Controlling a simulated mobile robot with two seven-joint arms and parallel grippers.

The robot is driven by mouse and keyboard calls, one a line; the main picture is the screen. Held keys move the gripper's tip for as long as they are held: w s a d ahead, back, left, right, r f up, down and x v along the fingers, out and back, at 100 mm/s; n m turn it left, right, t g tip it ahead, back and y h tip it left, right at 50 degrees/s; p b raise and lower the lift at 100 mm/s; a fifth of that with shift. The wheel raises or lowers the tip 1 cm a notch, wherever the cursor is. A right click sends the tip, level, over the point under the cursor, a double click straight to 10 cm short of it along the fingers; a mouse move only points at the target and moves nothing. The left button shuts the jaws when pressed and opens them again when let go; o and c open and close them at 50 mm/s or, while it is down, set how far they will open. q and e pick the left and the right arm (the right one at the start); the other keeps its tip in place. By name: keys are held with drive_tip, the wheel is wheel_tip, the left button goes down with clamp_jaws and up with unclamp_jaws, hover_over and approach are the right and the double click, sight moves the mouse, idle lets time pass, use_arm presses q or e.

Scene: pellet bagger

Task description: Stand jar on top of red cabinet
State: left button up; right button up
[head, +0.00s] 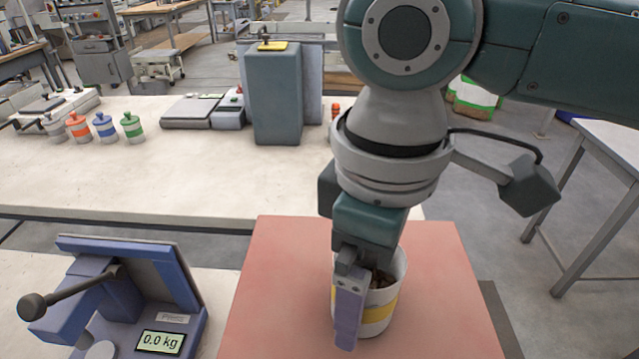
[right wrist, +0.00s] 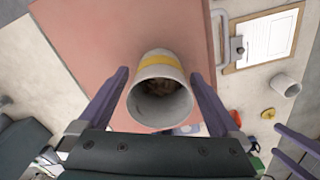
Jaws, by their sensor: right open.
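The jar (head: 383,305) is a white open-topped cup with a yellow band and dark contents. It stands upright on the red top of the cabinet (head: 270,300). My right gripper (head: 350,315) points down at the jar, and one purple finger hides part of its near left side. In the right wrist view, the jar (right wrist: 160,92) sits between the two spread fingers of the open right gripper (right wrist: 160,78), with a visible gap on each side. Two purple bars at the lower right there look like my left gripper (right wrist: 296,152); their opening is unclear.
A blue scale (head: 135,300) reading 0.0 kg stands left of the cabinet. Several lidded jars (head: 105,127) and a tall grey-green box (head: 273,95) stand on the bench behind. The right wrist view shows a clipboard (right wrist: 265,38) and a white cup (right wrist: 287,86).

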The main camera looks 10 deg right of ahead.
wheel_tip(320, 180, up, 12)
drive_tip(key=shift+r+b, duration=0.2)
drive_tip(key=shift+b, duration=0.25)
